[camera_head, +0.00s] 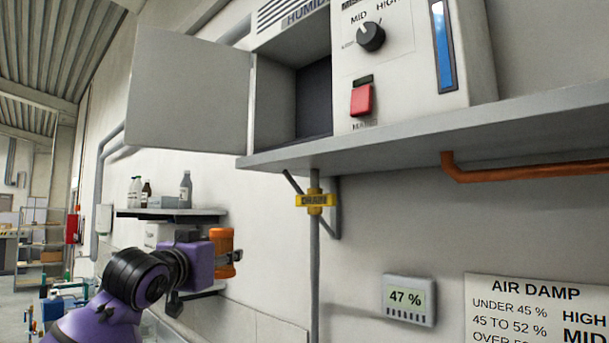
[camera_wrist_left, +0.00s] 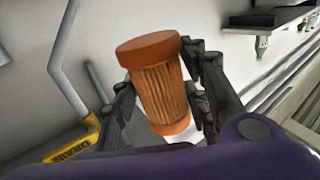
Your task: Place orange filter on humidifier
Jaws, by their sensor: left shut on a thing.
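The orange filter (camera_wrist_left: 160,88) is a pleated cylinder with smooth end caps. My left gripper (camera_wrist_left: 163,95) is shut on it, one black finger on each side. In the head view the filter (camera_head: 222,250) is at the end of my purple left arm, below and left of the humidifier. The humidifier (camera_head: 415,75) is a white box on a wall shelf. Its door (camera_head: 187,90) stands open to the left, and the dark compartment (camera_head: 290,105) behind it shows no filter. The left fingers are only partly visible in the head view. My right gripper is not in view.
The grey shelf (camera_head: 420,132) juts out under the humidifier. A pipe with a yellow drain tag (camera_head: 315,200) and a bracket run below it. A small shelf (camera_head: 170,212) with bottles is behind my left arm. A 47 % display (camera_head: 408,299) hangs lower right.

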